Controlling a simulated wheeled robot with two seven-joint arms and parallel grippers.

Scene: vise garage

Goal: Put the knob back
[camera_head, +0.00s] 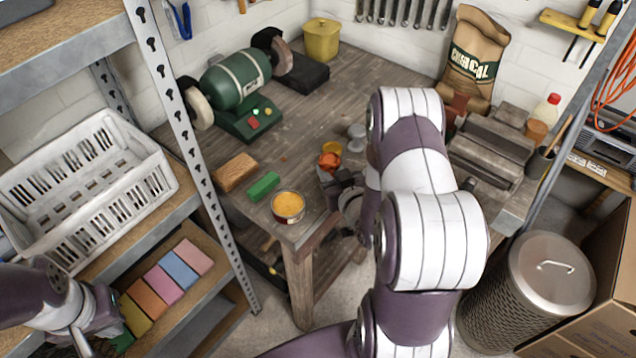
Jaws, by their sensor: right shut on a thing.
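An orange-red knob-like piece (329,161) is at the fingertips of my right gripper (331,175), over the front part of the workbench. My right gripper is shut on it; my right arm partly blocks the view of that area. A small grey rounded metal part (356,136) and a small yellow piece (331,147) are just behind the orange-red piece. A large grey metal block-like device (490,148), possibly the vise, sits on the right side of the bench. My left gripper (97,318) is at the lower left, by the shelf; its finger opening is unclear.
The wooden workbench (340,90) holds a green bench grinder (236,80), a brown block (236,172), a green block (264,186) and an open can (288,206). A white crate (90,185) is on the left shelf. A metal bin (535,290) stands at right.

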